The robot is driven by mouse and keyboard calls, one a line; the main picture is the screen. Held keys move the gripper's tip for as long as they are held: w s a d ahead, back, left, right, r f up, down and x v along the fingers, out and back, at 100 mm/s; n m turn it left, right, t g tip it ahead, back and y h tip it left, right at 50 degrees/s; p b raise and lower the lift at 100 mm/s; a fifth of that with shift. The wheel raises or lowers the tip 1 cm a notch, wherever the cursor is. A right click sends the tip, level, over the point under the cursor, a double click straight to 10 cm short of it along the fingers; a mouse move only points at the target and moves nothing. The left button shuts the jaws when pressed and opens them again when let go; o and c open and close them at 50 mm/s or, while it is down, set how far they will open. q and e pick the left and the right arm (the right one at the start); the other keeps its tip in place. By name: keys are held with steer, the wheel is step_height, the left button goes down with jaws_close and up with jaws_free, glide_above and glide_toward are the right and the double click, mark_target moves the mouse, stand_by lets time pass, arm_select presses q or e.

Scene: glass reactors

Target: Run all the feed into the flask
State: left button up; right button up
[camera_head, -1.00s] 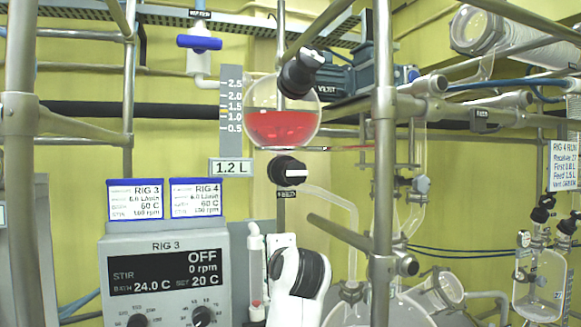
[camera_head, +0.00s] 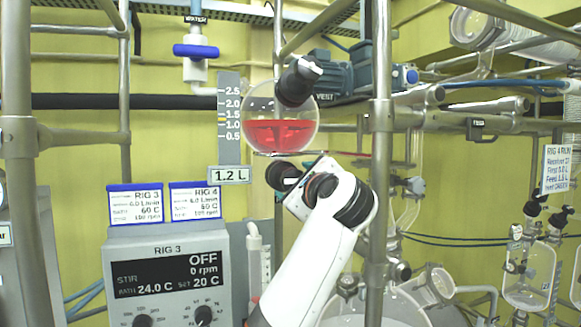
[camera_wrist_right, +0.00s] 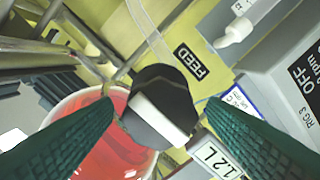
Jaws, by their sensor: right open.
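The round feed vessel (camera_head: 280,133) holds red liquid; the display beside its scale reads 1.2 L (camera_head: 230,175). Below it is the black feed knob (camera_head: 279,175), partly hidden by my right arm. In the right wrist view this knob (camera_wrist_right: 158,84) has a white bar, with a FEED label (camera_wrist_right: 192,64) beside it. My right gripper (camera_wrist_right: 160,108) is open, its green fingers on either side of the knob; contact cannot be told. The glass flask (camera_head: 345,307) sits low behind my arm, partly hidden. My left gripper is not in view.
Another black knob (camera_head: 297,82) sits on the vessel's upper right. A blue-handled water valve (camera_head: 196,51) is above left. The RIG 3 control box (camera_head: 165,270) reads OFF, 0 rpm. A metal upright (camera_head: 381,130) stands close right of the vessel.

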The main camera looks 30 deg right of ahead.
mark_target(291, 180)
steer(key=shift+p+x, duration=0.65)
steer(key=shift+x, duration=1.25)
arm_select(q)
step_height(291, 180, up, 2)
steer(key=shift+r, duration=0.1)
arm_select(e)
steer(key=c, duration=1)
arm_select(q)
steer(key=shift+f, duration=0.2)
arm_select(e)
steer(key=shift+f+n, duration=0.1)
steer(key=shift+n, duration=0.2)
